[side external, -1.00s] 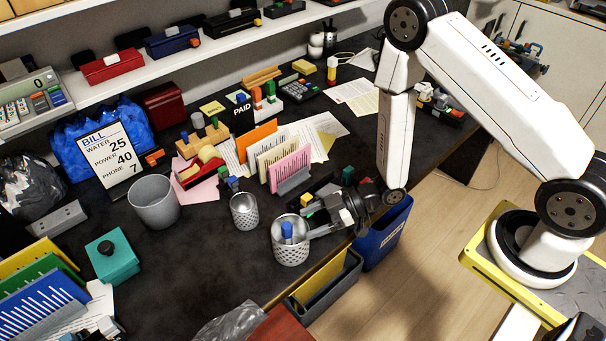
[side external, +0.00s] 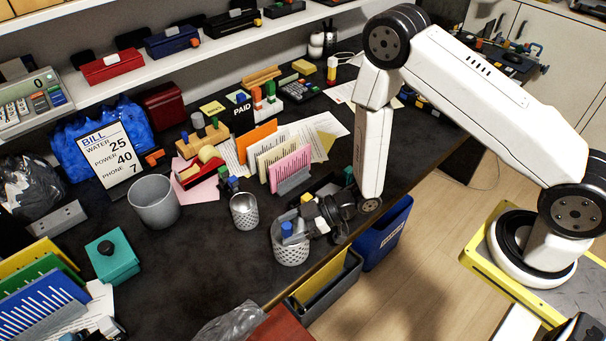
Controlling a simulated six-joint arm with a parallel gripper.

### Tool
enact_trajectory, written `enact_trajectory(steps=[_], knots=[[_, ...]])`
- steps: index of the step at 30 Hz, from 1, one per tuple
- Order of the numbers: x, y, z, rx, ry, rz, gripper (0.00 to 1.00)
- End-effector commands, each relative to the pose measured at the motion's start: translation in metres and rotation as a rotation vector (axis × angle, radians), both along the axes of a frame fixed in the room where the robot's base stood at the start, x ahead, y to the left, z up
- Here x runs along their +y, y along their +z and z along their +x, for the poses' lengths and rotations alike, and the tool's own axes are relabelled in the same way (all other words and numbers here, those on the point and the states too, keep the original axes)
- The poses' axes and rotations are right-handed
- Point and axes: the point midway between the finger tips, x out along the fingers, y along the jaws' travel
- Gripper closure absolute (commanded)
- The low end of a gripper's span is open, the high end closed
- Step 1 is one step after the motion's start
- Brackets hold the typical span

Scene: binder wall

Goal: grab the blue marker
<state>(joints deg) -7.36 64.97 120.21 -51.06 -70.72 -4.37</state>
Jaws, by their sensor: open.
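The blue marker (side external: 287,229) stands in a white perforated cup (side external: 291,255) near the front edge of the desk; only its top shows above the rim. My gripper (side external: 291,230) is at the mouth of this cup, coming in from the right. Its jaws are open and reach around or beside the marker; I cannot tell which. The marker's lower part is hidden in the cup.
An empty-looking metal cup (side external: 244,211) and a grey bin (side external: 154,201) stand to the left. A letter rack with pink sheets (side external: 290,168) is behind. A blue bin (side external: 384,235) and a dark bin (side external: 326,284) sit below the desk edge.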

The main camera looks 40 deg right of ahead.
Motion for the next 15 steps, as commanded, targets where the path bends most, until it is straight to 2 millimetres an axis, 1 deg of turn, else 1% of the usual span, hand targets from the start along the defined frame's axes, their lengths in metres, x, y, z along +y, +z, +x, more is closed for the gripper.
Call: enact_trajectory(steps=[1, 6, 15], knots=[[0.006, -0.002, 0.003, -0.001, 0.004, 0.001, 0.26], [0.018, -0.008, 0.010, 0.000, 0.002, -0.001, 0.26], [0.020, -0.010, 0.012, 0.001, 0.000, -0.001, 0.26]])
